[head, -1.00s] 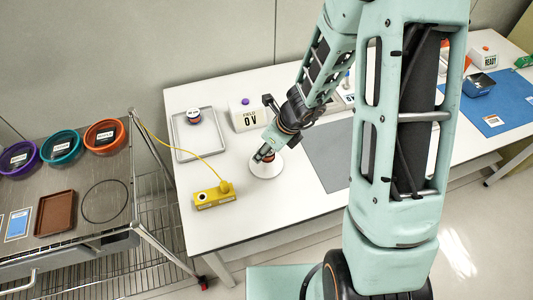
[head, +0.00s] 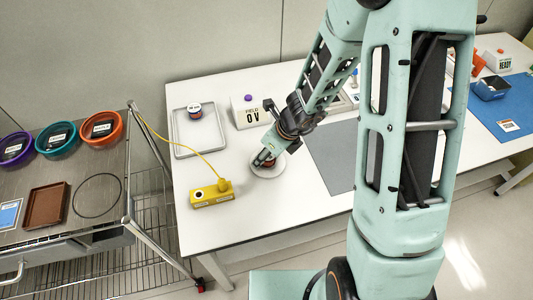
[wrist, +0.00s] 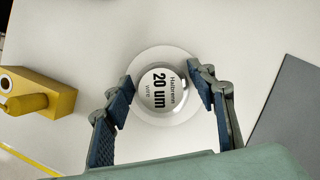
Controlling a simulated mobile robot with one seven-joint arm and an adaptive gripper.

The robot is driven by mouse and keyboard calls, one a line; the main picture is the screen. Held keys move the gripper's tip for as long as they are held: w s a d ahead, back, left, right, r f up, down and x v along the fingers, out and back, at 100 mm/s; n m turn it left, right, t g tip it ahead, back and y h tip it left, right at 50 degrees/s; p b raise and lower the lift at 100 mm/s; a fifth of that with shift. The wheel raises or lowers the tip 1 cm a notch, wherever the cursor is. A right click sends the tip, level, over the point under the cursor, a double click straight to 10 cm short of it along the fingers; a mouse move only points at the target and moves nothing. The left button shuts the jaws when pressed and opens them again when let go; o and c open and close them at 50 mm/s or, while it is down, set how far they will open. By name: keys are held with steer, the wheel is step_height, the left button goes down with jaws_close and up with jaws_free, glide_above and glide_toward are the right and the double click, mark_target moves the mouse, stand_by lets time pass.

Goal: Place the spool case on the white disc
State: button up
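Gaps show between the pads and the case, the right one wider. In the head view my gripper (head: 265,158) is low over the disc, and its fingers partly hide the case.
A yellow box (head: 212,194) with a cable stands left of the disc, also in the wrist view (wrist: 38,95). A grey tray (head: 183,147) holds another round case (head: 194,110). A "FIELD 0 V" box (head: 249,112) stands behind. A grey mat (head: 328,150) lies to the right.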

steer(key=shift+o, duration=0.7)
steer(key=shift+r, duration=0.25)
steer(key=p+v, duration=0.6)
steer(key=v, duration=0.5)
steer(key=shift+r, duration=0.4)
